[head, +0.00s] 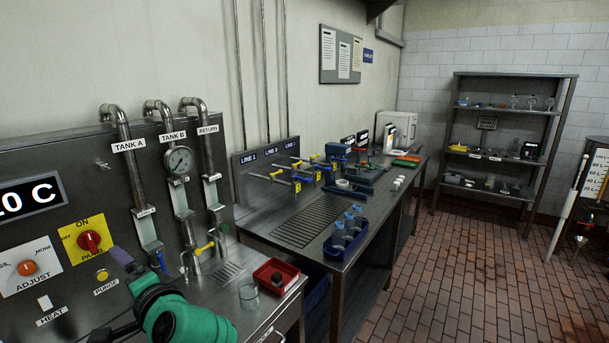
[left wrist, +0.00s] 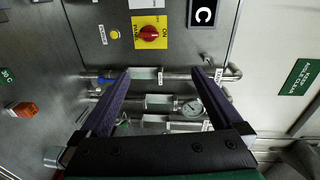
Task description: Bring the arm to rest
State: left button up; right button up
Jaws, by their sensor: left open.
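My left arm (head: 188,318) shows green at the bottom of the head view, reaching in front of the valve panel. One purple finger of my left gripper (head: 121,258) shows near the panel's red knob. In the left wrist view the gripper's (left wrist: 162,76) two purple fingers stand wide apart with nothing between them. Beyond them are the panel's pipes (left wrist: 160,101) and round gauge (left wrist: 191,108), apparently not touched. My right arm and gripper are not in view.
A blue rack (head: 340,252) sits farther along. The brick floor (head: 470,265) at right is mostly clear.

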pick_arm(q)
notch_tip(320, 180, down, 8)
jog(key=a+n+g+h, duration=0.1)
jog(key=a+h, duration=0.1)
jog(key=h, duration=0.1)
jog(key=s+d+f+n+g+h, duration=0.25)
jog(key=s+d+f+h, duration=0.25)
jog(key=s+f, duration=0.45)
jog(key=s+d+f+n+g+h, duration=0.1)
jog(key=s+d+f+g+h, duration=0.2)
jog(key=s+d+f+h, duration=0.5)
notch_tip(320, 180, down, 32)
jog(key=s+a+g+y+b, duration=0.2)
jog(key=s+b, duration=0.1)
jog(key=b, duration=0.3)
jog(key=s+a+f+b, duration=0.3)
jog(key=s+f+b, duration=0.1)
jog(key=s+f, duration=1.2)
notch_tip(320, 180, down, 2)
jog(key=shift+s+f+g+y, duration=0.25)
jog(key=shift+s+g+y, duration=0.05)
jog(key=shift+g, duration=0.05)
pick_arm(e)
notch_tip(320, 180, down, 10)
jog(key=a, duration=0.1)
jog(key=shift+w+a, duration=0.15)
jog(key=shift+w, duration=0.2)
